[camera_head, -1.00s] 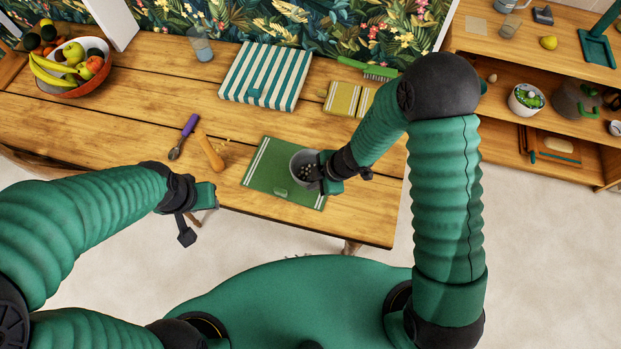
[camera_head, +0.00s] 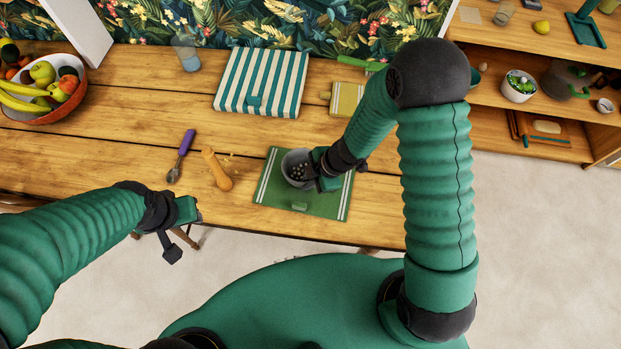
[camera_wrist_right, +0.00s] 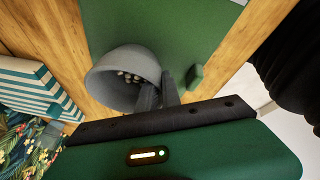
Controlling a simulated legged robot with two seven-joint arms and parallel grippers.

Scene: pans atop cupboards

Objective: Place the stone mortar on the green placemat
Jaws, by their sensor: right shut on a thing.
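The grey stone mortar (camera_head: 296,165), with small pale pieces inside, is over the upper part of the green placemat (camera_head: 325,204). My right gripper (camera_head: 314,172) is shut on the mortar's side wall. In the right wrist view the mortar (camera_wrist_right: 112,88) shows its open mouth, with the gripper fingers (camera_wrist_right: 158,94) at its rim. The placemat (camera_wrist_right: 150,25) shows beyond it. I cannot tell whether the mortar's base touches the mat. My left gripper (camera_head: 184,232) is empty, its fingers apart, in front of the table's near edge.
A fruit bowl (camera_head: 65,107) stands at the far left, a glass (camera_head: 186,52) at the back.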

